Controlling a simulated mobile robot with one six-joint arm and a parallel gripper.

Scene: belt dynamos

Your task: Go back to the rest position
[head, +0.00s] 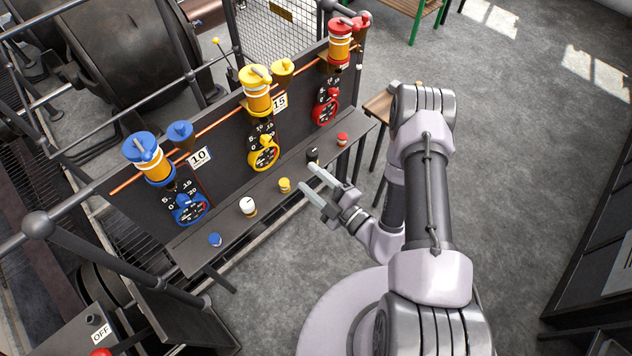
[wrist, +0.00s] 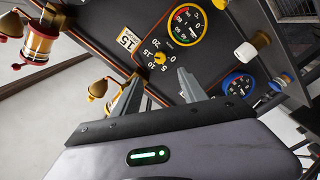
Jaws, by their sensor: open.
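My gripper (head: 314,183) is open and empty in the head view. Its two fingers point left toward the shelf, near the black jar and the yellow jar. In the wrist view the open fingers of my gripper (wrist: 158,88) stand in front of the panel, with nothing between them. My arm (head: 425,200) is bent and reaches from the base at the lower right.
A dark shelf (head: 222,224) holds a blue jar (head: 215,240), white jar (head: 248,206), yellow jar (head: 285,185), black jar (head: 313,155) and red jar (head: 341,139). Behind it stands a panel with blue, yellow and red dials. Floor (head: 530,170) at right is free.

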